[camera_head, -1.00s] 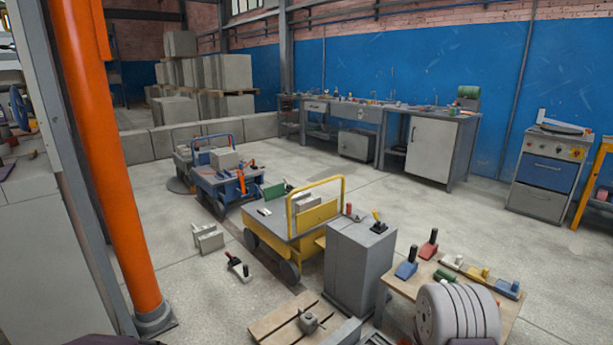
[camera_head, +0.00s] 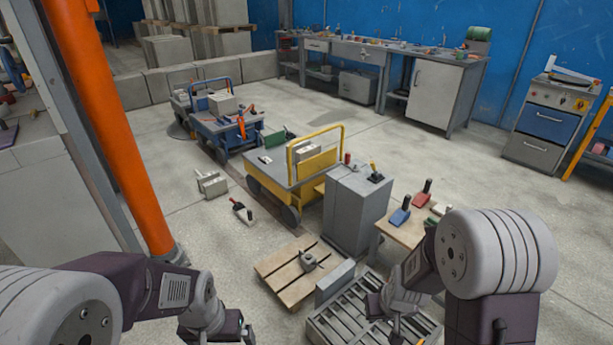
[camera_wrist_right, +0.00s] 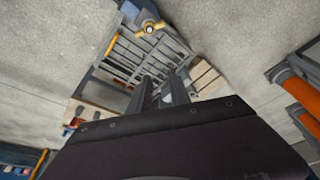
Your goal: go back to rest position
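My left arm comes in at the lower left of the head view. Its gripper (camera_head: 243,333) hangs at the bottom edge, partly cut off, and its opening cannot be made out. My right arm comes in at the lower right, with its gripper (camera_head: 396,322) above a grey slatted grate (camera_head: 345,325) on the floor. In the right wrist view, the two fingers of the right gripper (camera_wrist_right: 159,90) stand apart with nothing held between them. They point toward the grate, which also shows there (camera_wrist_right: 122,62).
A wooden pallet (camera_head: 283,283) with a small metal part lies left of the grate. A grey cabinet (camera_head: 352,222), a tool table (camera_head: 408,232) and a yellow cart (camera_head: 300,172) stand behind. An orange post (camera_head: 125,130) rises at the left. Floor between post and pallet is mostly clear.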

